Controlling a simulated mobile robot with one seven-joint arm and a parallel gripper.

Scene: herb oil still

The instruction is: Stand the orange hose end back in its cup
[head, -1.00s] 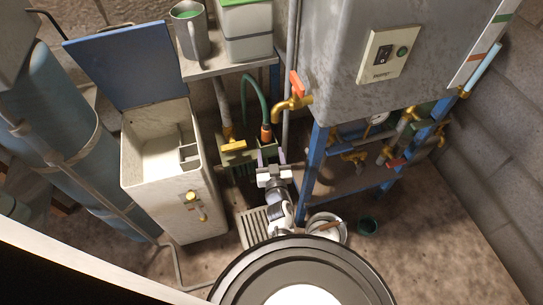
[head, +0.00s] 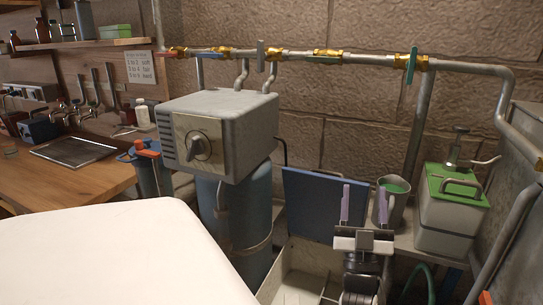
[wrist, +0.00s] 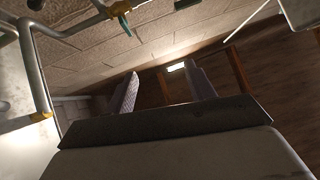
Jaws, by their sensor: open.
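The orange hose end and its cup do not show in either view now. Part of a green hose (head: 420,278) curves at the bottom of the head view, right of my arm; its ends are out of sight. My gripper (head: 366,206) is open and empty in the head view. Its two pale fingers point up and overlap the view of the blue lid and the shelf behind. In the wrist view my gripper (wrist: 160,92) also shows with its fingers apart.
A pale bin with a raised blue lid (head: 325,205) stands behind my gripper. A metal jug (head: 391,207) and a green-lidded container (head: 450,222) stand on the shelf to the right. A grey control box (head: 216,130) tops a blue cylinder (head: 236,205). Brass-valved pipes cross the wall.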

